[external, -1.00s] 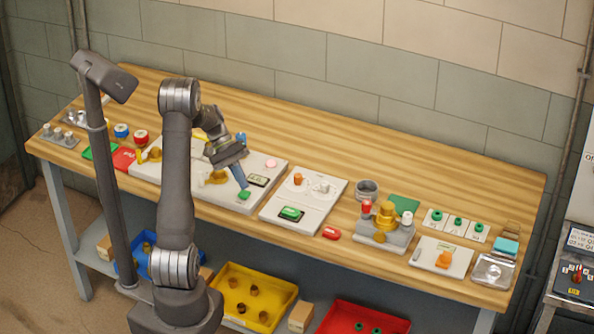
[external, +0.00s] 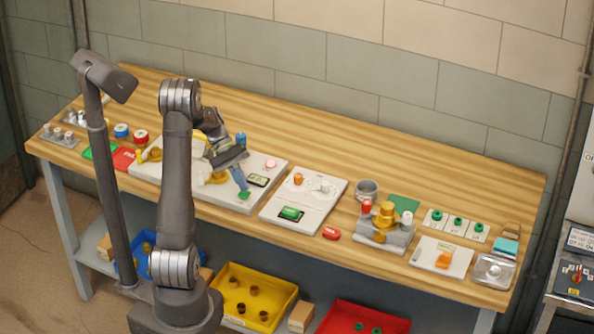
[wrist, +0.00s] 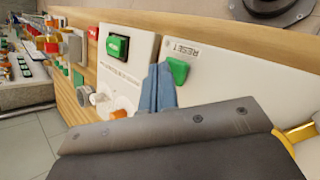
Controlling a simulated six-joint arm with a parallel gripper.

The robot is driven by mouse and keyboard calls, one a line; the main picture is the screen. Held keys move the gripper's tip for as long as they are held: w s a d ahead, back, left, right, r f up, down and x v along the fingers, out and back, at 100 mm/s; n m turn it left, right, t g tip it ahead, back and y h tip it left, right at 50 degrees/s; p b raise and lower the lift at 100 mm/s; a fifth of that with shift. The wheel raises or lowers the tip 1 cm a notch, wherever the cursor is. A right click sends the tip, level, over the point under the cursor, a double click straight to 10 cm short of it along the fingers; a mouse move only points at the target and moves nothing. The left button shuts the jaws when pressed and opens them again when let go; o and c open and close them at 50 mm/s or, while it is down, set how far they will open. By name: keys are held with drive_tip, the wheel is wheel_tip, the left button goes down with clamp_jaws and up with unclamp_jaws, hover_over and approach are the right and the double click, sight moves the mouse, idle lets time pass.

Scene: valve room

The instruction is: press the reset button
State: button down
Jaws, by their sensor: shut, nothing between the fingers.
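The green reset button (wrist: 178,70) shows in the wrist view beside a label that reads RESET. It sits on a pale panel (wrist: 215,75). In the external view the button (external: 244,196) is at the panel's front right corner. My gripper (external: 242,187) points down at it with blue fingers shut and empty. In the wrist view the blue fingertips of my gripper (wrist: 160,70) are right beside the button and overlap its edge. I cannot tell whether they touch it or whether it is pushed in.
To the right is another pale panel (external: 322,205) with a green rocker (external: 291,213) and an orange knob (external: 298,179). A small red block (external: 331,232) lies near the bench edge. A yellow bin (external: 284,292) is on the shelf below. The back of the bench (external: 330,150) is clear.

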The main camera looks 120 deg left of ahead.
drive_tip(key=shift+f, duration=0.45)
idle(0.5)
drive_tip(key=shift+r, duration=0.9)
drive_tip(key=shift+r, duration=2.5)
wheel_tip(320, 180, up, 4)
drive_tip(key=shift+f, duration=0.1)
